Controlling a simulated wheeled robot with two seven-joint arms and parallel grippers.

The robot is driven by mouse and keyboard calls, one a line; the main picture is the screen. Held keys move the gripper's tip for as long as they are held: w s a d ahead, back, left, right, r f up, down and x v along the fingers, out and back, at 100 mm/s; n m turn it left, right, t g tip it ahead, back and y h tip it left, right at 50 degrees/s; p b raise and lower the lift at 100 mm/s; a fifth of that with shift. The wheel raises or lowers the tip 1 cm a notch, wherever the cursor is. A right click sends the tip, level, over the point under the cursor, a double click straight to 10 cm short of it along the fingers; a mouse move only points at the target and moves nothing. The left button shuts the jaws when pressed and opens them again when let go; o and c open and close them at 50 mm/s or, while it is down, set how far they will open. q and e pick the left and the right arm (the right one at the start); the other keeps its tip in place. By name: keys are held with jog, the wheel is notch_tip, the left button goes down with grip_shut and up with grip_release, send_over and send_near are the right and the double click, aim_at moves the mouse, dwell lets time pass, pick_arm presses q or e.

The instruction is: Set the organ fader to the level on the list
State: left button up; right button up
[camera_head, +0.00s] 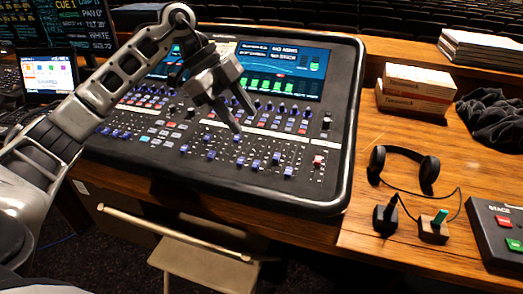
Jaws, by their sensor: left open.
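The mixing desk (300,203) stands tilted on the wooden table, with a lit screen (285,70) along its back. Rows of faders with blue caps (210,155) run across its front half, and one red-capped fader (318,160) sits at the right end. The labels are too small to read, so I cannot tell which fader is the organ one. A yellowish patch (224,48) shows beside my gripper; I cannot tell if it is the list. My left gripper (245,122) is open and empty above the middle of the desk, its fingers pointing down toward the faders. My right gripper is out of view.
Small boxes (417,85), books (480,48) and dark cloth (495,118) lie behind. Monitors stand at left. A folding seat (205,265) is in front.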

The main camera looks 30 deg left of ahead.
pick_arm(q)
jog(key=a+r+n+y, duration=0.2)
jog(key=a, duration=0.2)
send_near(256, 163)
jog(key=x, duration=0.7)
jog(key=shift+d+f, duration=0.1)
jog(key=shift+f, duration=0.2)
